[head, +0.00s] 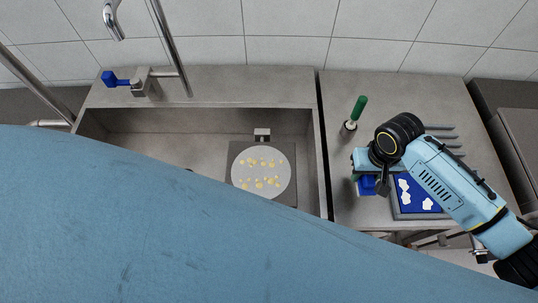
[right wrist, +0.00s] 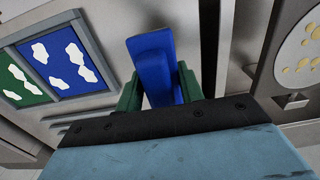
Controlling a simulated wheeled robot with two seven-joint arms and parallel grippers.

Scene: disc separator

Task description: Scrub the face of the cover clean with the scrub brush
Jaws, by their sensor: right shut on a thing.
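The cover (head: 262,190) is a pale round disc with several yellow spots of dirt on its face. It lies against a grey plate in the sink, and part of it shows at the right edge of the right wrist view (right wrist: 292,75). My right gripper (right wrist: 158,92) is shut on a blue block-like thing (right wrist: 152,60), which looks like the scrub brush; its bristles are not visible. In the head view this blue piece (head: 367,185) is over the counter, right of the sink and apart from the cover. My left gripper is not in view.
A green-handled tool (head: 357,109) stands on the counter (head: 345,90) behind my right gripper. A grey-framed tray (head: 397,213) with blue and green panels and white patches lies under my right arm. A tap (head: 170,45) rises behind the sink (head: 215,122). My own blue body hides the foreground.

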